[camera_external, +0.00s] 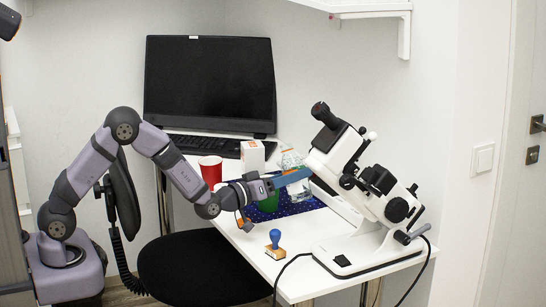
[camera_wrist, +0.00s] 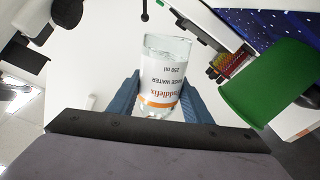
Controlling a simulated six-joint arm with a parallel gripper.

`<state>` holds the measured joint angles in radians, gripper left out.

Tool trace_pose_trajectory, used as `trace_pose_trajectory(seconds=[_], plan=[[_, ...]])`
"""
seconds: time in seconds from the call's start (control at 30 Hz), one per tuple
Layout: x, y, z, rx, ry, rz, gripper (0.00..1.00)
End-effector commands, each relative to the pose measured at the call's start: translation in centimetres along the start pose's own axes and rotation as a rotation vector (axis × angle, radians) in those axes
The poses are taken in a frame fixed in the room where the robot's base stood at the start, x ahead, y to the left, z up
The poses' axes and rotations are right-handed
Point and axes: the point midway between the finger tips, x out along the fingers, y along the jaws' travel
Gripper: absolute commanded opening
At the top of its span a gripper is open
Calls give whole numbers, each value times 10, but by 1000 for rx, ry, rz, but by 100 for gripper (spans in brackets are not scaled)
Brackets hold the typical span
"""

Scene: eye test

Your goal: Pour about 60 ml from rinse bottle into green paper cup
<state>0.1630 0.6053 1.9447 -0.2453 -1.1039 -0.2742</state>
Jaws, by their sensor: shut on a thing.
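My gripper (camera_external: 292,177) has its blue fingers shut on the rinse bottle (camera_external: 291,160), a clear bottle at the right side of the table, beside the microscope. In the wrist view the rinse bottle (camera_wrist: 162,80) sits between the two fingers (camera_wrist: 160,97), its white and orange label reading rinse water, 250 ml. It looks roughly upright in the external view. The green paper cup (camera_external: 268,203) is beside it on the blue mat, partly hidden behind my gripper. In the wrist view the green cup (camera_wrist: 272,84) is to the right, apart from the bottle. Its inside is not visible.
A white microscope (camera_external: 365,190) stands close on the right. A red cup (camera_external: 211,170) and a white box (camera_external: 253,155) stand toward the back, before the laptop (camera_external: 210,85). The starry blue mat (camera_external: 262,214) lies under the work area. A blue-handled stamp (camera_external: 275,245) stands near the front.

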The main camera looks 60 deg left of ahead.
Motion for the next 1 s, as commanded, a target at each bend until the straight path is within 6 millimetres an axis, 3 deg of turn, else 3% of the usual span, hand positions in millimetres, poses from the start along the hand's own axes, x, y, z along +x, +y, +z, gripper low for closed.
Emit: trace_pose_trajectory(seconds=[0.27, 0.5, 1.0], plan=[[1, 5, -1, 229, -63, 0, 19], [-1, 0, 14, 357, -98, -1, 19], [-1, -1, 19, 412, -112, -1, 19]])
